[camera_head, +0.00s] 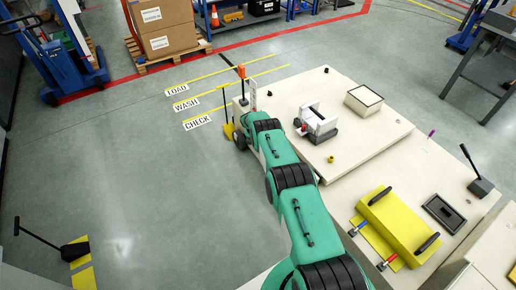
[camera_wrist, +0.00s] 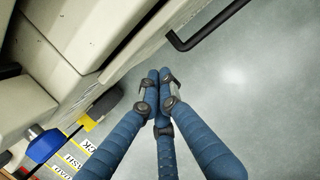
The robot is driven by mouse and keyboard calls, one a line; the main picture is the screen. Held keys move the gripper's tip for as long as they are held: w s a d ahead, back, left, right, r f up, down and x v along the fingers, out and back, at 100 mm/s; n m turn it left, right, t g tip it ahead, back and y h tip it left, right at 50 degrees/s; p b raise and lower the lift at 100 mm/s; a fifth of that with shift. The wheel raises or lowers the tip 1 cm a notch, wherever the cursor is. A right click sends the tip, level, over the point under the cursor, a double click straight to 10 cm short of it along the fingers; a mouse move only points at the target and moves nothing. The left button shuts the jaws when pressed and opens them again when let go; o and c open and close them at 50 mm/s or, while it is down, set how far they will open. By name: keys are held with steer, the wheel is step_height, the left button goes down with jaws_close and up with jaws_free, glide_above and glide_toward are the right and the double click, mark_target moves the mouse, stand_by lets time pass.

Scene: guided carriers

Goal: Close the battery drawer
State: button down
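In the wrist view my gripper (camera_wrist: 159,76) has its blue fingers drawn together at the tips, with nothing seen between them. It points along the cream side of a carrier (camera_wrist: 70,30), over the grey floor. A black bar handle (camera_wrist: 208,25) juts from a cream panel at the top, ahead and to the right of the fingertips and apart from them. The handle may belong to the battery drawer; how far that drawer stands open is not clear. In the head view my green arm reaches along the carrier's left side (camera_head: 380,138), and the drawer cannot be made out.
A yellow pack (camera_head: 402,224) with black grips and cables lies on the near deck. A clamp-like fixture (camera_head: 317,122) and an open-topped box (camera_head: 363,100) stand on the carrier. A black lever (camera_head: 471,160) rises at right. The floor at left is mostly clear.

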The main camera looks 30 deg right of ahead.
steer(key=shift+a, duration=0.15)
steer(key=a+r+p, duration=0.2)
steer(key=a+r, duration=0.4)
steer(key=r, duration=0.3)
steer(key=shift+r+p, duration=0.35)
steer(key=shift+p, duration=0.05)
stand_by(0.6)
